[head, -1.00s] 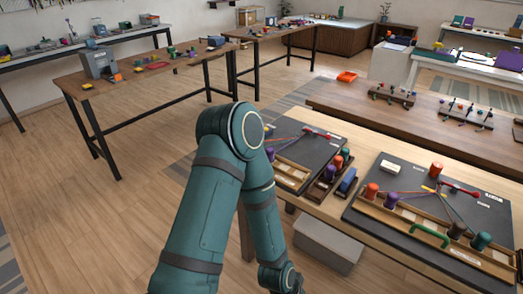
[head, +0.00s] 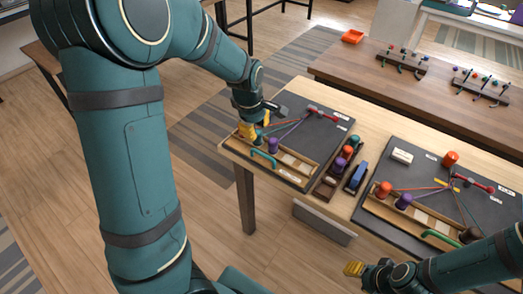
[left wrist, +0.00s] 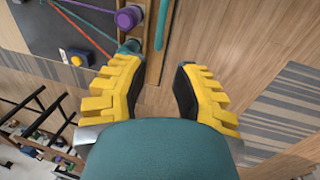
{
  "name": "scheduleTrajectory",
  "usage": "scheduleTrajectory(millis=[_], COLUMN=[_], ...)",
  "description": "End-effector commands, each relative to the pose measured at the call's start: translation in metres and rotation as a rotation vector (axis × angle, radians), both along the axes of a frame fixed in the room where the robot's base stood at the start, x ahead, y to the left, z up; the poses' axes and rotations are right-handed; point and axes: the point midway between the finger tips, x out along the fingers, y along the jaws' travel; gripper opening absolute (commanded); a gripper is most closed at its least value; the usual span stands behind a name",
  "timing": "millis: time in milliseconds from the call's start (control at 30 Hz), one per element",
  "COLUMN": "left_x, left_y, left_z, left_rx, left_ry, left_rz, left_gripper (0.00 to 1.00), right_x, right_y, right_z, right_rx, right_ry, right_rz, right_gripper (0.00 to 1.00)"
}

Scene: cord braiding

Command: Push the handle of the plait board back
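The left plait board (head: 315,125) is dark, with a wooden front rail and a green handle (head: 264,158). A purple bobbin (head: 272,145) stands on its rail, with coloured cords running to a red piece. My left gripper (head: 253,128) is over the left end of this rail. In the left wrist view its yellow fingers (left wrist: 158,78) are apart with nothing held. There the green handle (left wrist: 162,25) and a teal bobbin (left wrist: 130,47) lie just beyond the fingertips. A second plait board (head: 410,185) lies to the right, with a green handle (head: 440,236). My right gripper (head: 354,268) is in front of the table; its opening is unclear.
A wooden holder with bobbins (head: 335,172) and a blue block (head: 356,177) stand between the boards. A brown table (head: 400,95) with peg racks is behind. Open floor lies left and in front.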

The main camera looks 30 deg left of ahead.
Motion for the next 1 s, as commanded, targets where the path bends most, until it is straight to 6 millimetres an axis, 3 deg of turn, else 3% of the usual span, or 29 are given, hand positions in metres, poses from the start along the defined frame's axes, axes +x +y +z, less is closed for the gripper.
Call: scheduleTrajectory(millis=[600, 800, 1000], left_x=[0.021, 0.024, 0.025], left_y=[-0.002, -0.003, -0.003], left_z=[-0.111, -0.127, -0.130], left_rx=[0.000, 0.000, 0.000], left_ry=[0.003, 0.002, 0.001], left_rz=[-0.003, -0.003, -0.004], left_gripper=[0.27, 0.27, 0.27], right_x=[-0.005, -0.004, -0.004], right_y=[0.001, 0.001, 0.001], right_z=[-0.031, -0.034, -0.035], right_rx=[0.003, 0.003, 0.001], right_ry=[0.011, 0.009, 0.008], right_rz=[0.011, 0.010, 0.010], right_gripper=[0.47, 0.47, 0.47])
